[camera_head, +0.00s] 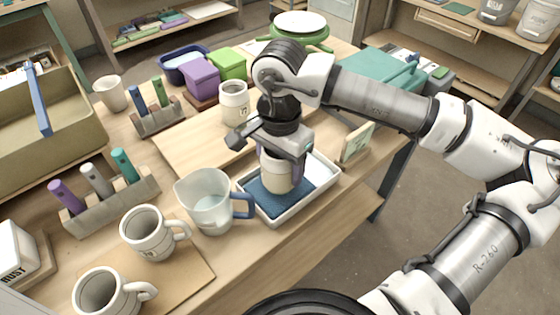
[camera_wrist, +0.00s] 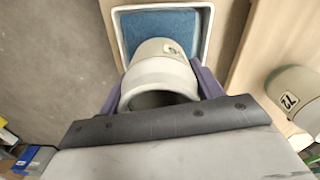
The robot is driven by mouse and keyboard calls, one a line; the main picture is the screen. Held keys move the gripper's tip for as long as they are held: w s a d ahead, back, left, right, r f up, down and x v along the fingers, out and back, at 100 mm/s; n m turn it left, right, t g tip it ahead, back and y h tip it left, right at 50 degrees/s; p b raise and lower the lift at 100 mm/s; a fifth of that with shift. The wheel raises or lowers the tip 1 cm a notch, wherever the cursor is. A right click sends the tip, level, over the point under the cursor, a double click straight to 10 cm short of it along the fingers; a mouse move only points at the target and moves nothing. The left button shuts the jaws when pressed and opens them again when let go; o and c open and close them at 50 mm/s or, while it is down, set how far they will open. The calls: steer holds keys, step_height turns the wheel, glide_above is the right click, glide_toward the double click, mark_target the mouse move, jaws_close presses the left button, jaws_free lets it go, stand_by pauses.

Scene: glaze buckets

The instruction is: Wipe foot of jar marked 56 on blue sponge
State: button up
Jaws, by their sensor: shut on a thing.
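My gripper (camera_head: 279,148) is shut on a cream jar (camera_head: 274,173), holding it upright over the blue sponge (camera_head: 302,173) in a white tray (camera_head: 326,183). In the wrist view the jar (camera_wrist: 160,72) sits between my purple fingers, its mouth toward the camera, with a partly readable dark-on-white label on its side. The blue sponge (camera_wrist: 135,28) and the tray rim (camera_wrist: 209,40) show beyond it. The jar's foot is low at the sponge; whether it touches cannot be told.
A clear pitcher (camera_head: 207,200) with a blue handle stands close left of the tray. Two mugs (camera_head: 148,233) (camera_head: 102,292) are at the front left. A small card stand (camera_head: 357,143) is right of the tray. Tool racks (camera_head: 107,205) stand at the left.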

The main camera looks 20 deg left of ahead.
mark_target(265, 178)
steer(key=shift+f+b, duration=0.6)
steer(key=shift+b, duration=0.05)
steer(key=shift+w, duration=0.1)
stand_by(0.3)
